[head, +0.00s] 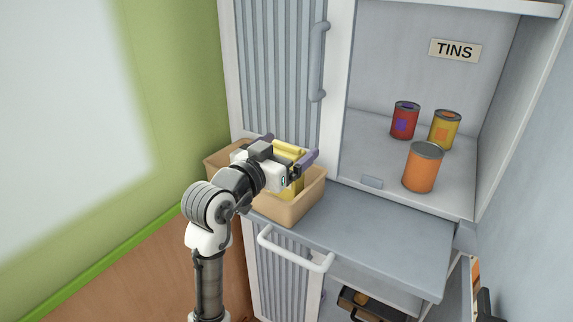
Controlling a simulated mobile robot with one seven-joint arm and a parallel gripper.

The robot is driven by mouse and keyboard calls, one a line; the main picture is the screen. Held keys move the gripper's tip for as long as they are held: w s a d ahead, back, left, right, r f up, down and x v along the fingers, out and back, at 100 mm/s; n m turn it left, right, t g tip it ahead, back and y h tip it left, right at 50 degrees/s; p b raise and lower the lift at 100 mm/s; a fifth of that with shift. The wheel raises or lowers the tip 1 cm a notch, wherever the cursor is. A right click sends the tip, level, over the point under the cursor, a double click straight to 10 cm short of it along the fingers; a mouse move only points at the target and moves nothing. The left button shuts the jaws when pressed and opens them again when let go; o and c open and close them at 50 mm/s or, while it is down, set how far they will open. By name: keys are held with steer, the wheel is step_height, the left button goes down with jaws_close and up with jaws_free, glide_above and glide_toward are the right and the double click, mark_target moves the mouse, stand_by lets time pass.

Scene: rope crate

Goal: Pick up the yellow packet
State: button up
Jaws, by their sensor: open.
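A yellow packet (293,154) stands in a tan crate (290,211) on the grey counter, and its lower part is hidden by my gripper and the crate wall. My gripper (287,150) is open over the crate, with its purple-grey fingers to either side of the packet. I cannot tell whether the fingers touch it. My arm hides part of the crate's left side.
A grey counter (372,241) has free room right of the crate. A red tin (404,121), a yellow tin (445,130) and an orange tin (423,167) stand in the compartment labelled TINS (455,50). A ribbed door (278,75) rises behind the crate.

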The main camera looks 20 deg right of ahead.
steer(key=shift+x, duration=1.1)
steer(key=c, duration=1.6)
